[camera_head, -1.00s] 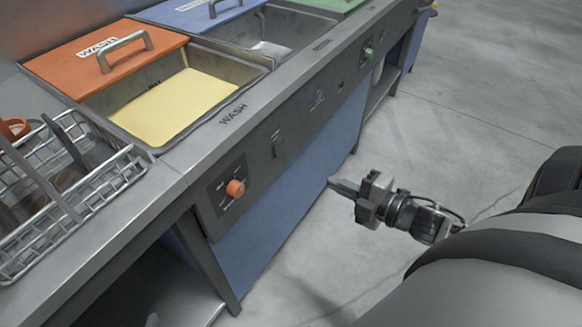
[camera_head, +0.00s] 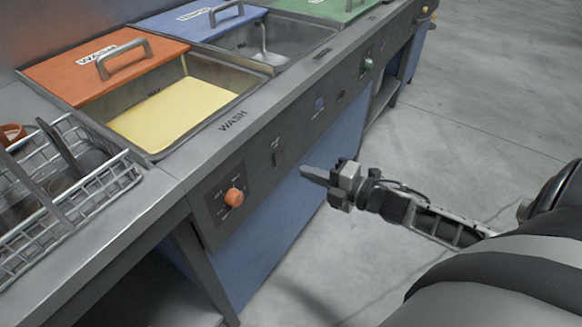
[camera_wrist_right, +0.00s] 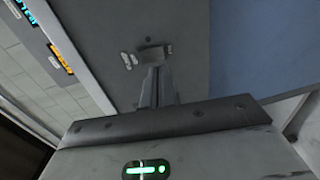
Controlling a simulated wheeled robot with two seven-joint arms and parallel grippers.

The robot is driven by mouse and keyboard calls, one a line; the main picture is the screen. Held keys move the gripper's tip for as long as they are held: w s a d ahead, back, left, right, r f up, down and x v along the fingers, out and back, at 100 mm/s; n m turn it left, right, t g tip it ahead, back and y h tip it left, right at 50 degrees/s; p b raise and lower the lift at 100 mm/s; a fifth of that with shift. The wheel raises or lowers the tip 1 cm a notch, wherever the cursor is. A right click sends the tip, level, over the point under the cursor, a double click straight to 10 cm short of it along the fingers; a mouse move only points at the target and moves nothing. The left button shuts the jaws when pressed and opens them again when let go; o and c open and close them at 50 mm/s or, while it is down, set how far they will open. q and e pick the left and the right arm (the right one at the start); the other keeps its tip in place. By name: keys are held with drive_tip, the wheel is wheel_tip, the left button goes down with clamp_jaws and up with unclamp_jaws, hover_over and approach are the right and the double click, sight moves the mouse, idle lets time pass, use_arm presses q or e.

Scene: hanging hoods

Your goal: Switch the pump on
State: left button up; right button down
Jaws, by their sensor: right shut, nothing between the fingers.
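A control panel (camera_head: 258,172) runs along the front of the sink unit. It carries a dark switch (camera_head: 277,153) with small pale marks beside it; the label is too small to read in the head view. My right gripper (camera_head: 305,171) is shut and empty, in front of the panel and a little right of this switch, pointing left towards the panel. In the right wrist view, the shut fingers (camera_wrist_right: 157,75) point at a small grey switch part (camera_wrist_right: 155,53) with pale markings beside it. Whether they touch it I cannot tell. My left gripper is not in view.
A wire rack (camera_head: 75,195) stands on the left counter. The floor (camera_head: 480,120) at right is clear.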

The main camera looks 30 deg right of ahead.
sight(280, 162)
drive_tip(key=x, duration=0.4)
drive_tip(key=shift+w, duration=0.15)
drive_tip(key=shift+w+a+f, duration=0.1)
drive_tip(key=shift+w+a, duration=0.25)
drive_tip(key=shift+w, duration=0.25)
drive_tip(key=shift+b, duration=0.35)
drive_tip(key=shift+w+f+b, duration=0.1)
drive_tip(key=shift+f+b, duration=0.15)
drive_tip(key=shift+b, duration=0.2)
drive_tip(key=shift+r+t, duration=0.2)
drive_tip(key=shift+t, duration=0.1)
